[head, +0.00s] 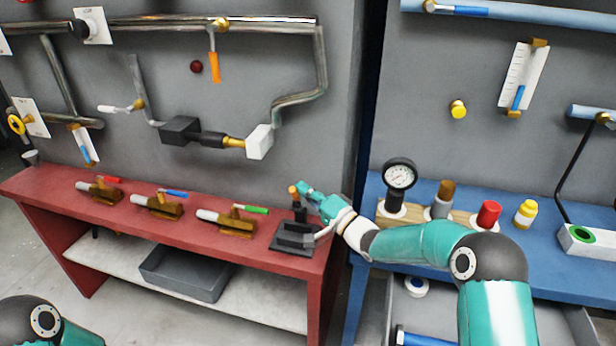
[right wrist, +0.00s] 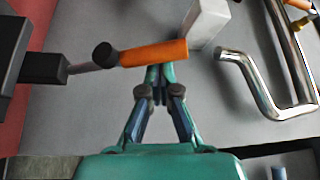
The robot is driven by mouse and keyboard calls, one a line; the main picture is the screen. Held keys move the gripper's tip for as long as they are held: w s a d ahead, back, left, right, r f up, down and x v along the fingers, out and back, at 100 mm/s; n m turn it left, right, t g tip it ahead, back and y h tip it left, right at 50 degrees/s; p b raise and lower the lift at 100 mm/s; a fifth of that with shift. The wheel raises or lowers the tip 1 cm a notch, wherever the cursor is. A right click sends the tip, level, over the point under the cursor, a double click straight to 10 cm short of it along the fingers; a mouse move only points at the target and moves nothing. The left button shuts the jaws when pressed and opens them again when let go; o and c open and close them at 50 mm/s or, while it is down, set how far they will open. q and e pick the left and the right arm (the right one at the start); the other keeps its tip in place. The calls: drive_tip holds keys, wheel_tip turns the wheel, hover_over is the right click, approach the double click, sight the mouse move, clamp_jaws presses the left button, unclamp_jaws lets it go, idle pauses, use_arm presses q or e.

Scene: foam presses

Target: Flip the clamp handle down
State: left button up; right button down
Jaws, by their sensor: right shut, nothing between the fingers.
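The clamp (head: 294,238) is a black toggle clamp on the right end of the red bench. Its orange-tipped handle (head: 293,191) stands upright. In the right wrist view the orange handle (right wrist: 155,53) runs across the picture, just beyond my fingertips, with the clamp's black body (right wrist: 45,68) to its left. My right gripper (head: 304,188) is beside the handle's top, on its right. In the wrist view my right gripper (right wrist: 160,73) is shut and empty, its tips at the handle; I cannot tell if they touch. My left gripper is out of view; only part of my left arm shows.
The red bench (head: 150,222) also holds several brass valves with coloured levers, left of the clamp. Pipes and a white block (head: 260,142) are on the grey wall behind. A blue bench (head: 540,262) at right carries a gauge (head: 399,175) and coloured caps, close to my right arm.

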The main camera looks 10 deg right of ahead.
drive_tip(key=v, duration=1.2)
